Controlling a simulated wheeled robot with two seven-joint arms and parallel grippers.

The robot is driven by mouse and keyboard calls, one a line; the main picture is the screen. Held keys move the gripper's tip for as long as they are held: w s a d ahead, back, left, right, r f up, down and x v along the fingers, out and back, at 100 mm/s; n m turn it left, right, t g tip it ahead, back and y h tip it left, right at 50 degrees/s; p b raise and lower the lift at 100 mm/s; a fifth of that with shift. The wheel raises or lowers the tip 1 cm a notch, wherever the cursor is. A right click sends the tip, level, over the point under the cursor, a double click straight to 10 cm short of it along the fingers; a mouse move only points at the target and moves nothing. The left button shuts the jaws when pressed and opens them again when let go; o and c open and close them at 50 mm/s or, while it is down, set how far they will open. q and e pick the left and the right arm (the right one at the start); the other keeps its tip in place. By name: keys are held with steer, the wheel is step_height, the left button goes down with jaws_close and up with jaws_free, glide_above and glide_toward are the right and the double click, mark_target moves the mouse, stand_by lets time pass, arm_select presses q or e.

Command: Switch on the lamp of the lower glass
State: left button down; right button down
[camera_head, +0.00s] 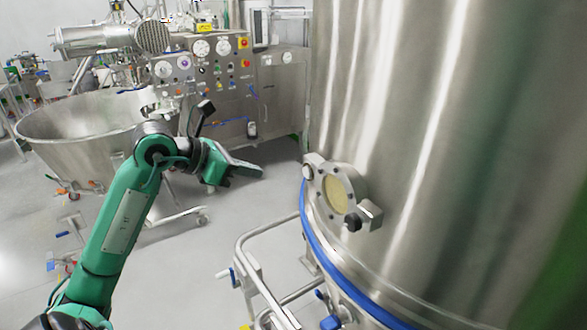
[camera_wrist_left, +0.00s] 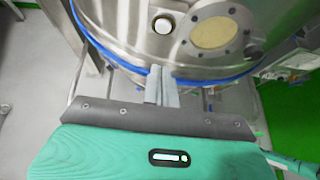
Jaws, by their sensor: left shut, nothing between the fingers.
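The lower glass (camera_head: 336,194) is a round, yellowish sight glass in a bolted steel flange, low on the large steel vessel. It also shows in the left wrist view (camera_wrist_left: 213,33). A small round pale button in a metal ring (camera_head: 307,172) sits just left of the flange and shows in the left wrist view (camera_wrist_left: 164,25). A steel block with a black knob (camera_head: 352,222) sits at the flange's lower right. My left gripper (camera_head: 260,171) is shut and empty, left of the button and apart from it. In its wrist view the fingertips (camera_wrist_left: 161,68) point toward the vessel below the button.
The steel vessel (camera_head: 430,130) fills the right side, with a blue band (camera_head: 345,285) around its lower edge. Tubular steel rails (camera_head: 262,275) stand below. A wheeled steel bowl (camera_head: 75,130) and a control panel (camera_head: 205,75) stand behind my left arm. Open floor lies between.

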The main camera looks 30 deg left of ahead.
arm_select(q)
steer(key=p, duration=0.5)
glide_toward(305, 175)
steer(key=x, duration=0.5)
steer(key=shift+w+d+f, duration=0.2)
steer(key=shift+w, duration=0.1)
steer(key=shift+w+d+f+p, duration=0.1)
steer(key=shift+w+f+p, duration=0.1)
steer(key=shift+p, duration=0.1)
